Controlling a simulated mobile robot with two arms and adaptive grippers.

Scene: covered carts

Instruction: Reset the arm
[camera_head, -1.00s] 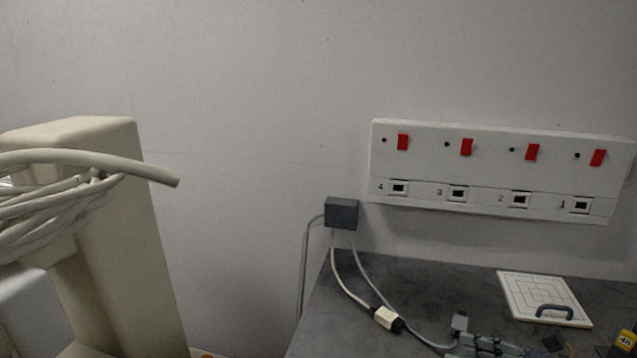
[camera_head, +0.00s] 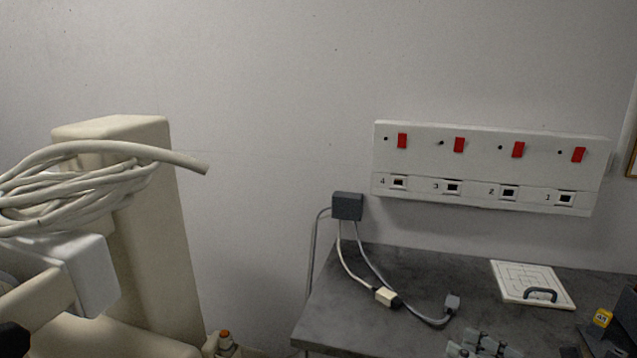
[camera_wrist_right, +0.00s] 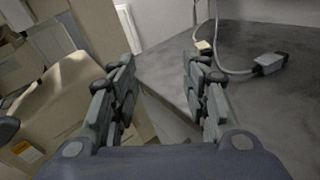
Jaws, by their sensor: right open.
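My right gripper (camera_wrist_right: 160,78) is open in the right wrist view, with nothing between its two grey fingers. Its fingertips show at the bottom edge of the head view (camera_head: 477,345), low over the table's front part. A grey plug (camera_head: 453,303) on a cable lies on the dark table, apart from the fingers; it also shows in the right wrist view (camera_wrist_right: 270,63). A second, whitish connector (camera_head: 386,297) lies left of it. My left gripper is not in view.
The dark grey table (camera_head: 345,320) stands against the wall under a white panel (camera_head: 485,168) with red switches and numbered sockets. A grey box (camera_head: 347,206) feeds the cables. A white board with a handle (camera_head: 530,284) lies right. A beige column with coiled cable (camera_head: 165,220) stands left.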

